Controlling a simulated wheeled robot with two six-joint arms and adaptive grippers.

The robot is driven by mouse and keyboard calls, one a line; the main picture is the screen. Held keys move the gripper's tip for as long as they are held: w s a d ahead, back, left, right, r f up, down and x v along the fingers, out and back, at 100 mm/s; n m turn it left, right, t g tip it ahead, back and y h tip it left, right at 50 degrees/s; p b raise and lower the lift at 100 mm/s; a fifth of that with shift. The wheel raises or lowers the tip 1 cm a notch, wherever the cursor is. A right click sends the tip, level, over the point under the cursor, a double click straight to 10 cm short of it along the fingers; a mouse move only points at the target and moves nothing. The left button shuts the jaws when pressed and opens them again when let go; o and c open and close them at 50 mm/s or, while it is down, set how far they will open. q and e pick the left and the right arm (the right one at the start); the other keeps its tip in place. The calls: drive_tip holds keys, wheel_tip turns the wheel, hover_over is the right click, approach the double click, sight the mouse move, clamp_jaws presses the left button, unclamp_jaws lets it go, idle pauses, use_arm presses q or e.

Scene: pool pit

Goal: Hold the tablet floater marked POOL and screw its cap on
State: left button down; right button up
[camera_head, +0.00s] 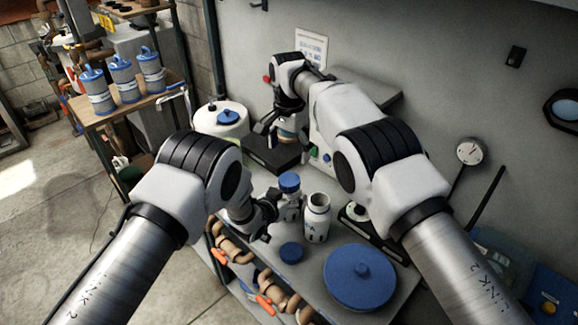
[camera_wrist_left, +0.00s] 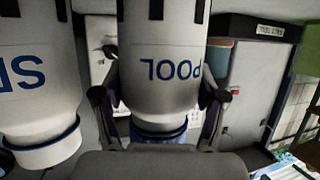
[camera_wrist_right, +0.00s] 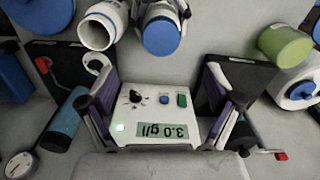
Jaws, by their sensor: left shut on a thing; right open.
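The POOL floater (camera_wrist_left: 165,70) is a white bottle with blue lettering. My left gripper (camera_head: 284,210) is shut on its body and holds it upright at the bench. A blue cap (camera_head: 289,181) sits on its top; whether it is screwed tight cannot be told. The cap also shows from above in the right wrist view (camera_wrist_right: 162,37). A second white floater (camera_head: 317,216), partly lettered "SP" in the left wrist view (camera_wrist_left: 30,80), stands beside it with an open neck. My right gripper (camera_wrist_right: 167,108) is open and empty, above a control box (camera_wrist_right: 158,115) reading 3.0 g/l.
A loose blue cap (camera_head: 291,252) and a large blue round lid (camera_head: 360,276) lie on the front of the bench. A white tub (camera_head: 221,121) stands at the back left. A green cylinder (camera_wrist_right: 285,45) and a teal one (camera_wrist_right: 65,118) flank the control box.

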use_arm(q)
drive_tip(key=shift+s+f, duration=0.15)
drive_tip(key=shift+f, duration=0.1)
drive_tip(key=shift+c, duration=1.1)
unclamp_jaws()
drive_tip(key=shift+o, duration=1.1)
drive_tip(key=shift+w, duration=0.2)
use_arm(e)
wheel_tip(320, 180, up, 2)
drive_tip(key=shift+w+r, duration=0.1)
drive_tip(key=shift+w, duration=0.05)
use_arm(q)
drive_tip(key=shift+r, duration=0.15)
drive_tip(key=shift+s+a+r, duration=0.2)
drive_tip(key=shift+s, duration=0.15)
drive_tip(key=v, duration=1.1)
